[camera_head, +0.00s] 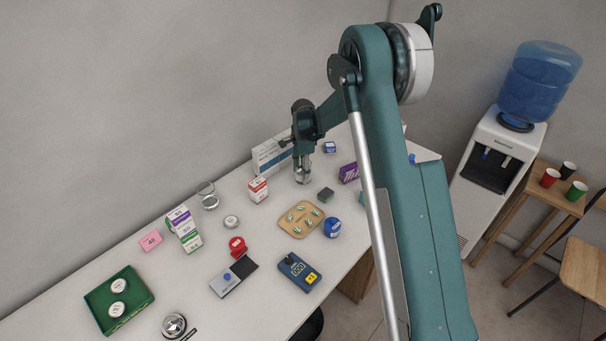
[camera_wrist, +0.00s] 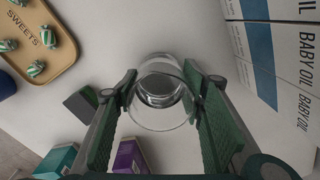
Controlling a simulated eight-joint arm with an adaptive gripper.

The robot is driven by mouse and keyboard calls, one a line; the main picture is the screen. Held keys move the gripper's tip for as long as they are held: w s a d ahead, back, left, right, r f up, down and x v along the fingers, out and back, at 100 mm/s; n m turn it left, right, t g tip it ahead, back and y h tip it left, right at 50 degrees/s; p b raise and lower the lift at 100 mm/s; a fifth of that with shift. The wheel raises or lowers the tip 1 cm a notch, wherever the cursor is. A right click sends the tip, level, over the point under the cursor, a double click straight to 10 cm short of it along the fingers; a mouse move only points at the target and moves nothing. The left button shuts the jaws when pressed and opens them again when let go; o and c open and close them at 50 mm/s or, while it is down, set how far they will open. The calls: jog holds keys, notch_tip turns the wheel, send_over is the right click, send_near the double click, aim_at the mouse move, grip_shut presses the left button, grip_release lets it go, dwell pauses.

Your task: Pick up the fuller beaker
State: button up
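A clear glass beaker (camera_head: 303,177) stands upright near the back of the white counter, beneath my gripper (camera_head: 302,163). In the wrist view the beaker (camera_wrist: 161,92) sits between the green pads of my gripper (camera_wrist: 160,85). The right pad meets its side in the picture; the left pad is very close. I cannot tell whether the pads press on it. A clear layer seems to show inside it, but its level is unclear. A second glass beaker (camera_head: 209,197) stands farther left on the counter; its fill is too small to judge.
A sweets tray (camera_head: 288,219), a dark green block (camera_head: 326,194) and a purple box (camera_head: 348,173) are nearby. A red and white box (camera_head: 258,190) stands between the beakers.

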jog(key=shift+r, duration=0.35)
jog(key=shift+c, duration=0.5)
notch_tip(320, 180, up, 9)
dwell(1.2)
jog(key=shift+r, duration=0.15)
